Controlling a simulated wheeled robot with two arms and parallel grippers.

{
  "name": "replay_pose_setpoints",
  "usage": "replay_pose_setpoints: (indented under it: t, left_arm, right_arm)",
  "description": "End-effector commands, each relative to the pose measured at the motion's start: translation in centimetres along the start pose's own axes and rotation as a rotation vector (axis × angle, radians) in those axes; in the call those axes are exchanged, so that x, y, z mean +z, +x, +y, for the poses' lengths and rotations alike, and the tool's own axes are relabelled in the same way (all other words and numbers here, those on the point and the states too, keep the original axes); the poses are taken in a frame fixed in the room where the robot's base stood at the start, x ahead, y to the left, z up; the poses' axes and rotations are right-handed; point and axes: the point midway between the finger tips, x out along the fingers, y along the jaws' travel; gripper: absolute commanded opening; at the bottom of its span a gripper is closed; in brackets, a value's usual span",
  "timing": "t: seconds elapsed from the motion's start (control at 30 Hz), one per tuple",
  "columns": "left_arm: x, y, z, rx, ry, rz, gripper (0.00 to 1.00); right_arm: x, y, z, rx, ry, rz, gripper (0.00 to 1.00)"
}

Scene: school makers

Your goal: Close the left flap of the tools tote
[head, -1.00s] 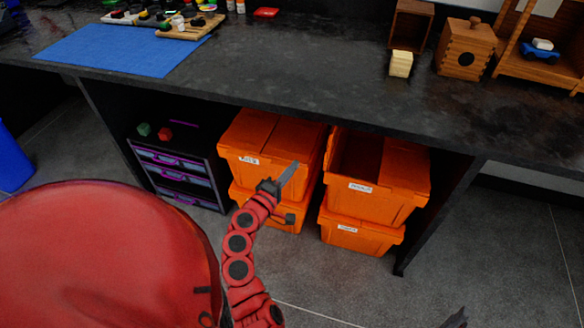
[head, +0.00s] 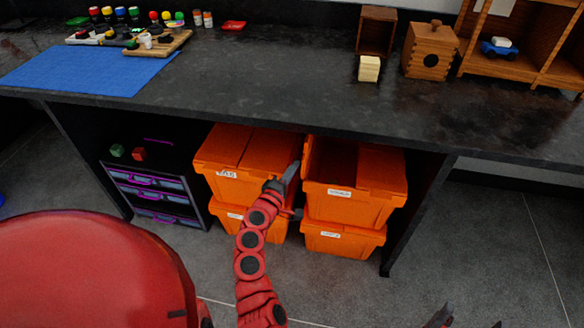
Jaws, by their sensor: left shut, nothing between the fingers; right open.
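Two stacks of orange totes stand under the bench. The upper right tote (head: 345,205) has its left half open and dark inside, and its right flap (head: 381,168) lies closed. Its left flap (head: 308,158) seems to stand up along the left side, partly hidden. The upper left tote (head: 225,185) has both flaps closed. The labels are too small to read, so I cannot tell which is the tools tote. My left gripper (head: 291,172) is shut and empty, in front of the gap between the stacks. My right gripper (head: 468,320) is open at the bottom edge, far from the totes.
The black bench top (head: 270,90) overhangs the totes, with a leg (head: 405,225) at their right. A drawer unit (head: 155,190) stands left of them. A red stool-like round shape (head: 90,270) fills the lower left. Floor (head: 480,240) at the right is clear.

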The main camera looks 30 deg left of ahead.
Motion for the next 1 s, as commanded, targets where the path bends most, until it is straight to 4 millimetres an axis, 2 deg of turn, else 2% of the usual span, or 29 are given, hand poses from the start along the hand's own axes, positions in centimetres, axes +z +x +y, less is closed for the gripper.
replay_pose_setpoints:
  t: [0.67, 1.0]
  left_arm:
    - [1.1, 0.2, 0.3, -0.027, 0.107, -0.003, 0.0]
    - [3.1, 0.7, 0.9, -0.074, 0.302, -0.007, 0.0]
  right_arm:
    - [-0.1, 0.6, 0.0, 0.0, 0.0, 0.0, 0.84]
    - [-0.4, 2.1, 0.1, 0.0, 0.0, 0.0, 0.84]
